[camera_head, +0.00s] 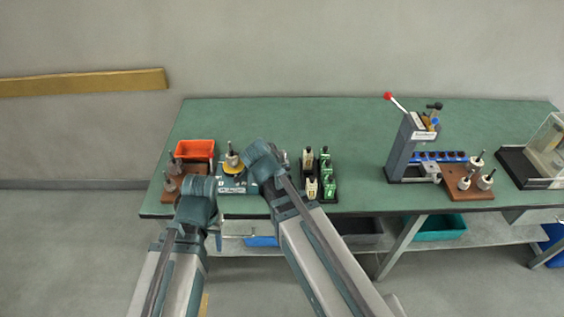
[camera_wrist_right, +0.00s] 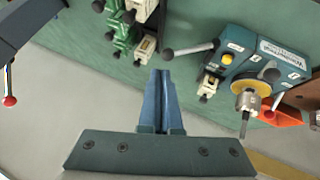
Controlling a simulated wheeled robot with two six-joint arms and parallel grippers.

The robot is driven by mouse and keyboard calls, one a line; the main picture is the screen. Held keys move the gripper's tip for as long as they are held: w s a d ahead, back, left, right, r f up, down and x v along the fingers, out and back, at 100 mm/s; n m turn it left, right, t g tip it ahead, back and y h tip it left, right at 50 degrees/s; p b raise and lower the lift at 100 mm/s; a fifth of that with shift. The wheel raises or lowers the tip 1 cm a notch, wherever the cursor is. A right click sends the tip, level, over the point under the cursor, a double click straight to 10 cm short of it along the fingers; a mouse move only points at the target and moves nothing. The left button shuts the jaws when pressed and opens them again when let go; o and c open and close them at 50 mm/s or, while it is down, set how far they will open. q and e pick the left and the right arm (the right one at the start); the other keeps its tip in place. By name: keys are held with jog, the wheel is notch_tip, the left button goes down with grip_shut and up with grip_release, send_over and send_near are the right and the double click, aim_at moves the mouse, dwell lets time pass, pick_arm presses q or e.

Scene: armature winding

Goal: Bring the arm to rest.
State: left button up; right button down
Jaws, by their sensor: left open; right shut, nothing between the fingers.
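My left arm comes in from the lower left in the head view. Its gripper (camera_head: 217,240) shows only as a small dark part in front of the bench's front edge, apart from any object. My right arm reaches up over the bench front, and its gripper is hidden behind the arm there. In the right wrist view my right gripper (camera_wrist_right: 165,85) has its fingers together with nothing between them. The teal winding machine (camera_head: 227,190) stands left of the right arm, partly covered by it. It carries an upright armature on a yellow disc, also seen in the right wrist view (camera_wrist_right: 246,102).
An orange bin (camera_head: 195,149) and a brown block with armatures (camera_head: 186,171) stand at the bench's left. A rack of green and cream pieces (camera_head: 325,175) lies right of my right arm. A press (camera_head: 405,150) stands farther right. The green bench top (camera_head: 350,125) is clear along the back.

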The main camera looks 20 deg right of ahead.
jog(key=s+a+f+n+g+y, duration=0.2)
jog(key=s+a+g, duration=0.1)
jog(key=s+a, duration=0.4)
jog(key=s+a+f+n+g+y, duration=0.2)
jog(key=s+a+f+n+g, duration=0.1)
jog(key=s+a, duration=0.4)
jog(key=s, duration=0.3)
jog(key=shift+s+n, duration=0.3)
jog(key=shift+s, duration=0.1)
